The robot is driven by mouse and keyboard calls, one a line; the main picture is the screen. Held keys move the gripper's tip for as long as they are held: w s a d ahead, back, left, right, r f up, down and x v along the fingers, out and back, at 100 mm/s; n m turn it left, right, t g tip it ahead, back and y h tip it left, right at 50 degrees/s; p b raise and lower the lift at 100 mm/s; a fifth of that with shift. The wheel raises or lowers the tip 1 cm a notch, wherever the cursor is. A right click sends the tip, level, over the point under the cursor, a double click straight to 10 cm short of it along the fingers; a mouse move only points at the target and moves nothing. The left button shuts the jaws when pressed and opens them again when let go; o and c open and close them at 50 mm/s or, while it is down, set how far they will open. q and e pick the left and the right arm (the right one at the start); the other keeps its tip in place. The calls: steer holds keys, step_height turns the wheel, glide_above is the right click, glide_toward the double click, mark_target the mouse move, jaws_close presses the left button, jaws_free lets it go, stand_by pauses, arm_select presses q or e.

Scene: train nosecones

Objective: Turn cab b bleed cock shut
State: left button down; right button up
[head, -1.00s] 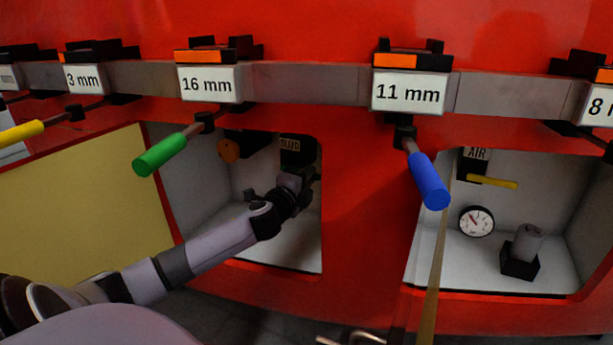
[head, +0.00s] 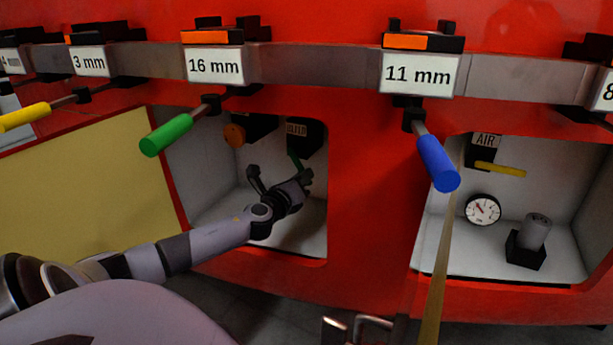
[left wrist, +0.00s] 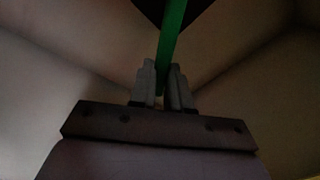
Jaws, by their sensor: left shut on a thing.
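The bleed cock (head: 305,138) is a dark block with a BLEED label on the back wall of the left open recess. Its green handle (head: 294,160) hangs down from it, slightly tilted. In the left wrist view the green handle (left wrist: 173,35) runs down to my left gripper (left wrist: 163,88). My left gripper (head: 303,180) is shut on the lower end of this handle, inside the recess. The fingers hide the handle's tip. My right gripper does not show.
A yellow open door panel (head: 80,185) flanks the recess. Green (head: 167,135) and blue (head: 437,163) rods hang in front of the red body. The right recess holds a yellow AIR handle (head: 500,170) and a gauge (head: 482,209).

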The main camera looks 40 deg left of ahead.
arm_select(q)
steer(key=shift+s+a+f+m, duration=0.2)
steer(key=shift+a+m, duration=0.4)
steer(key=shift+m, duration=0.55)
steer(key=shift+s+a+f+m, duration=0.15)
steer(key=shift+a+m, duration=0.5)
steer(key=shift+m, duration=0.45)
steer(key=shift+s+a+f+m, duration=0.2)
steer(key=shift+a+m, duration=0.4)
steer(key=shift+m, duration=0.55)
steer(key=c, duration=1.1)
jaws_free()
steer(key=shift+p+v, duration=0.55)
steer(key=shift+v, duration=3.05)
steer(key=shift+r, duration=0.1)
